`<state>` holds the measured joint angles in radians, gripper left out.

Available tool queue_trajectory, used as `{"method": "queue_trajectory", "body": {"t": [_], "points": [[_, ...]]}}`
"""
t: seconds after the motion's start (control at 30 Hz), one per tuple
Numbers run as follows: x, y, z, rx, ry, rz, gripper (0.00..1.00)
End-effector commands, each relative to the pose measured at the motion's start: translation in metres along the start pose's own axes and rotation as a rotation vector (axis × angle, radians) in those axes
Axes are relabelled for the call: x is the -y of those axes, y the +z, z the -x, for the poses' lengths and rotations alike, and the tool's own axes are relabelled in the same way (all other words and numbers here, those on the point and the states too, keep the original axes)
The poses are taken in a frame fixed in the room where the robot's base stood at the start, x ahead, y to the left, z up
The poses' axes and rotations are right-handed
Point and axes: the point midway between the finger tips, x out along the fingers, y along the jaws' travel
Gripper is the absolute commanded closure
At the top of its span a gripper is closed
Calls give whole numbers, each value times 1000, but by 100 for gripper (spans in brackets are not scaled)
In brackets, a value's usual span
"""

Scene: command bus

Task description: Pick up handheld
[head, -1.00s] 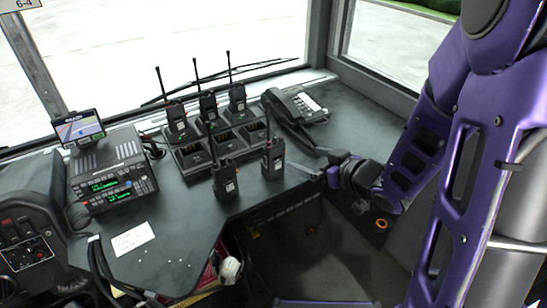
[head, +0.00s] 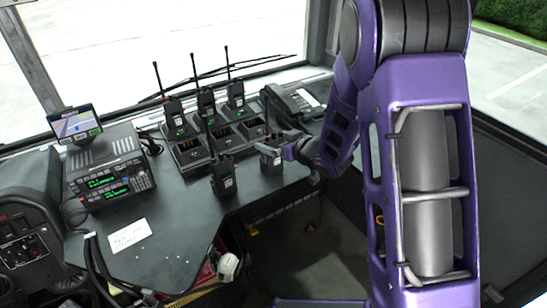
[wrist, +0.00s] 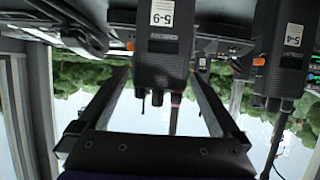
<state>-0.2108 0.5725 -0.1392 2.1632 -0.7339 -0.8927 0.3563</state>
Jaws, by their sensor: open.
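In the upside-down wrist view, a handheld with a white label (wrist: 163,45) lies between the two open fingers of my gripper (wrist: 161,78). I cannot tell whether the fingers touch it. A second handheld (head: 223,180) stands to the left, and it also shows at the right of the wrist view (wrist: 283,50). Several more handhelds (head: 206,104) stand in the back row of the charger.
The multi-slot charger (head: 190,154) is just behind the handhelds. A desk phone (head: 292,104) is behind my gripper. A radio console (head: 110,180) with a small screen (head: 76,125) and a paper note (head: 129,235) are to the left. The desk's front edge drops to the floor.

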Motion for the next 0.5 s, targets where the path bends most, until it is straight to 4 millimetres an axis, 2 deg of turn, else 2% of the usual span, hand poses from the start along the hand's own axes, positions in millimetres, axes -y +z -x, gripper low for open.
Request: {"method": "queue_trajectory", "body": {"t": [0.1, 0.33, 0.5], "points": [[0, 0, -8, 0, 0, 1, 0], [0, 0, -8, 0, 1, 1, 2], [0, 0, -8, 0, 1, 0, 32]]}}
